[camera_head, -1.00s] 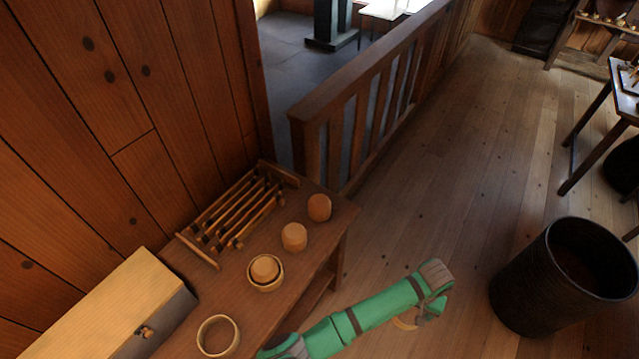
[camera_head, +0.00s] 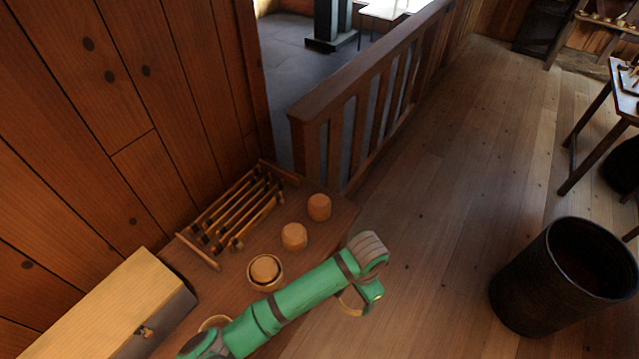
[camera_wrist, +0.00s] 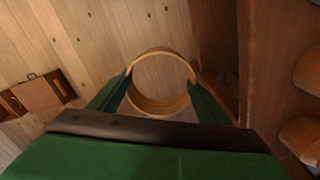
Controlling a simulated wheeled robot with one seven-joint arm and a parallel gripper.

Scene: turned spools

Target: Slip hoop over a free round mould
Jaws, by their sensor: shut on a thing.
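My gripper (camera_head: 362,297) is shut on a pale wooden hoop (camera_wrist: 160,107), which shows between the two fingers in the wrist view. In the head view part of the held hoop (camera_head: 347,304) shows below the gripper, near the table's right edge. Three round wooden moulds stand in a row on the table: a far one (camera_head: 319,207), a middle one (camera_head: 294,236) and a near one (camera_head: 264,269). The near mould has a hoop (camera_head: 267,287) around it; the far and middle moulds have none. Another hoop (camera_head: 213,322) lies on the table, mostly hidden behind my arm.
A rack of wooden rods (camera_head: 236,212) lies behind the moulds on the table (camera_head: 335,222). A wooden box (camera_head: 100,312) stands at the near left. A railing (camera_head: 345,110) rises beyond the table. A dark bin (camera_head: 560,280) stands on the floor at right.

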